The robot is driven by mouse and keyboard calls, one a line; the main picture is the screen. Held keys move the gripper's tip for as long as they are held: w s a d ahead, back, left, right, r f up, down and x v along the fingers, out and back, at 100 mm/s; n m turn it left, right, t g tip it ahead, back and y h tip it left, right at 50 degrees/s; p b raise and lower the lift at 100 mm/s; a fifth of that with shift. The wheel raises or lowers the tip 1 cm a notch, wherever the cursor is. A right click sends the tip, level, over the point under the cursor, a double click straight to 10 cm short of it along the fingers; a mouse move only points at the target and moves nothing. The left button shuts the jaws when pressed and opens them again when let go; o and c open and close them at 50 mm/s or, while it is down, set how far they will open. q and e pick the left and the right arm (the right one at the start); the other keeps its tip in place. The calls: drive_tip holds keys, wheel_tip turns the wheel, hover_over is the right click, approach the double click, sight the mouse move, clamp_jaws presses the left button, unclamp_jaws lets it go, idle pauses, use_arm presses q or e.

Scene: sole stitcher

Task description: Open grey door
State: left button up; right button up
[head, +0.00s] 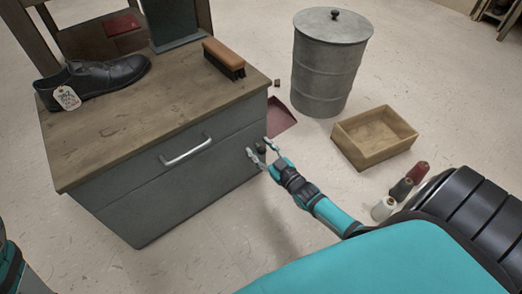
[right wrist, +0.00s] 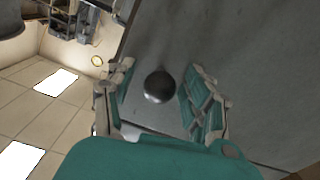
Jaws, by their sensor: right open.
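The grey door (head: 185,196) is the lower front panel of a wooden-topped grey cabinet and looks shut. Its small dark round knob (head: 261,148) is near the right edge, partly hidden by my gripper. My right gripper (head: 263,150) is open at the knob. In the right wrist view the knob (right wrist: 159,87) sits between the two spread fingers (right wrist: 160,100), with a gap visible on each side. The grey panel (right wrist: 245,60) is behind it. My left gripper is out of view; only part of my left arm shows at the lower left.
A drawer with a silver handle (head: 187,151) is above the door. A black shoe (head: 100,76) and a brush (head: 224,58) lie on the cabinet top. A metal bin (head: 327,65), a wooden box (head: 374,138) and thread spools (head: 402,190) stand right. Floor before the door is clear.

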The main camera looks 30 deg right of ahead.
drive_tip(key=shift+c, duration=0.2)
clamp_jaws()
idle(0.4)
